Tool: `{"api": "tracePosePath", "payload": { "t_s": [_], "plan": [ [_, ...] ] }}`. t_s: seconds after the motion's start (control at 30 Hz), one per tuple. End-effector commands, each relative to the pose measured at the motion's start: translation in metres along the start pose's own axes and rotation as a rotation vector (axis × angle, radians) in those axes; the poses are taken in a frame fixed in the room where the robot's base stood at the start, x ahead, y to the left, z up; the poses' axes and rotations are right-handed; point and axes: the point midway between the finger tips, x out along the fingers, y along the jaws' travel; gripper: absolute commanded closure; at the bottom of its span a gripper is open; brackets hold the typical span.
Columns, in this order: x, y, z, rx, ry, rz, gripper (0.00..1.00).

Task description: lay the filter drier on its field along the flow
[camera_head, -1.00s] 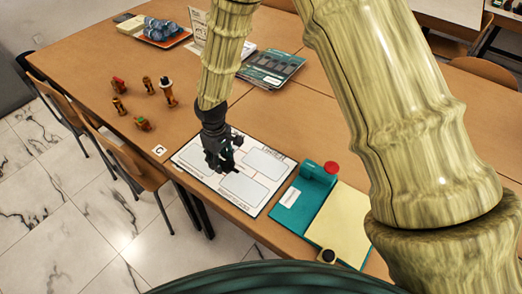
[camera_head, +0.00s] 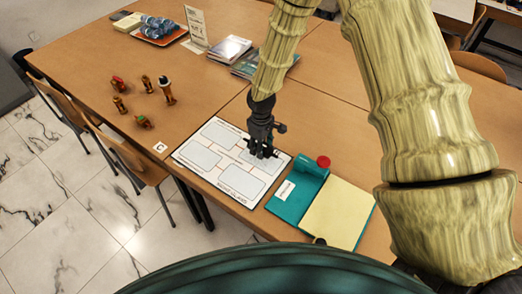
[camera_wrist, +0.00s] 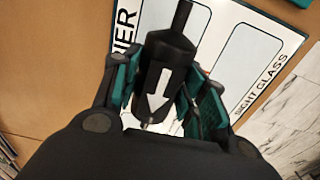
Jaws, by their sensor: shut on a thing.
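My gripper (camera_wrist: 166,88) is shut on the filter drier (camera_wrist: 168,68), a black cylinder with a thin stub and a white arrow. In the wrist view the arrow points down the picture, towards the palm. In the head view my gripper (camera_head: 264,152) is over the right part of the white board (camera_head: 220,170), near its right-hand field; the drier is hard to make out there. The wrist view shows the board (camera_wrist: 216,14) beyond the drier, with a label ending "RIER" at left and "SIGHT GLASS" at right. I cannot tell whether the drier touches the board.
A teal case (camera_head: 298,192) with a red knob and a yellow pad (camera_head: 337,214) stands right of the board. Several small brass-coloured fittings (camera_head: 166,90) stand at the left. Books (camera_head: 230,48) and an orange tray (camera_head: 160,37) lie farther back. The table between is clear.

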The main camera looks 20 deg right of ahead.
Motion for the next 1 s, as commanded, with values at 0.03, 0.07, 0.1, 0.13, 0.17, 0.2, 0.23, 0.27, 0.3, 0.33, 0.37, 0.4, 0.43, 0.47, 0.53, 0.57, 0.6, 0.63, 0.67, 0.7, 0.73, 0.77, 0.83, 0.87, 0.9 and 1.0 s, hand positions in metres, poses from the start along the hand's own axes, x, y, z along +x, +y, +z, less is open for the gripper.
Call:
{"api": "tracePosePath", "payload": {
  "t_s": [0.03,0.07,0.1,0.13,0.17,0.2,0.23,0.27,0.3,0.33,0.37,0.4,0.43,0.47,0.53,0.57,0.6,0.63,0.67,0.7,0.73,0.77,0.83,0.87,0.9,1.0],
  "plan": [
    [0.001,0.0,0.0,0.0,-0.001,0.0,0.88],
    [0.003,-0.001,0.0,0.0,-0.001,0.0,0.88],
    [0.005,-0.001,0.001,0.0,-0.002,-0.001,0.88],
    [0.008,-0.001,0.001,0.0,-0.003,-0.001,0.88],
    [0.01,-0.001,0.001,0.0,-0.003,-0.001,0.88],
    [0.013,-0.001,0.001,0.0,-0.003,-0.001,0.88],
    [0.017,-0.001,0.001,-0.001,-0.003,-0.001,0.88],
    [0.019,-0.001,0.0,-0.001,-0.002,-0.001,0.88],
    [0.023,-0.001,0.0,-0.001,-0.002,0.0,0.88],
    [0.026,-0.001,0.0,-0.001,-0.002,-0.001,0.88],
    [0.028,-0.001,0.0,-0.001,-0.002,-0.001,0.88],
    [0.031,-0.001,0.0,-0.001,-0.002,0.0,0.88],
    [0.032,-0.001,0.0,-0.001,-0.002,0.0,0.88],
    [0.033,-0.001,0.0,0.0,-0.001,0.0,0.88],
    [0.034,-0.001,0.0,0.0,-0.001,0.0,0.88],
    [0.034,-0.001,0.0,0.0,0.0,0.0,0.88],
    [0.034,-0.001,0.0,0.0,-0.001,0.0,0.88],
    [0.034,-0.001,0.0,0.0,-0.001,0.0,0.88],
    [0.034,-0.001,0.0,0.0,-0.001,0.0,0.88],
    [0.034,-0.001,0.0,0.0,-0.001,0.0,0.88],
    [0.035,-0.001,0.0,0.0,-0.001,0.0,0.88],
    [0.035,-0.001,0.0,0.0,-0.001,0.0,0.88],
    [0.037,-0.001,0.0,0.0,-0.001,0.0,0.88],
    [0.036,-0.001,0.0,0.0,-0.001,0.0,0.52],
    [0.036,-0.001,0.0,0.0,-0.001,0.0,0.45],
    [0.036,-0.001,0.0,0.0,-0.001,0.0,0.36]
  ]
}}
